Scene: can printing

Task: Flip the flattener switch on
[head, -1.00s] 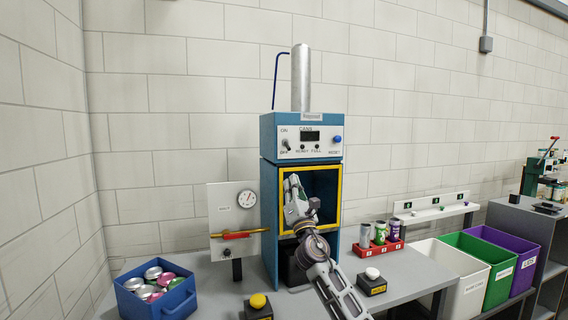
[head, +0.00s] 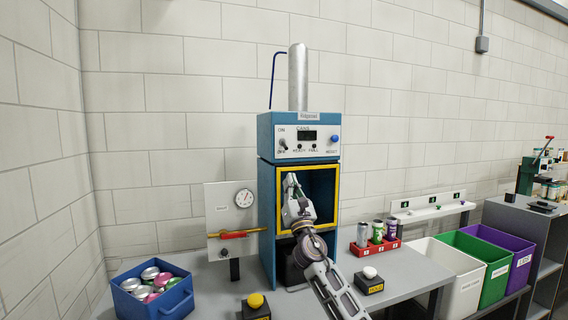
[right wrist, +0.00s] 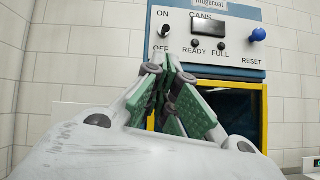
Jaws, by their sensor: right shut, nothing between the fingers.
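The blue flattener machine (head: 265,125) stands against the wall. Its white panel carries a small ON/OFF toggle switch (head: 283,145) at the left, beside the CANS display. The switch (right wrist: 164,31) also shows in the right wrist view, between the ON and OFF labels; its lever is too small to read surely. My right gripper (head: 290,178) is shut and empty, in front of the yellow-framed opening, below the switch and apart from it. In the right wrist view its green-padded fingertips (right wrist: 165,60) point up just under the OFF label. My left gripper is not in view.
A blue bin of cans (head: 185,300) stands at the left front. A gauge board (head: 217,195) is left of the machine. A yellow button box (head: 256,315), a white button box (head: 372,288) and a red can rack (head: 365,249) are on the table.

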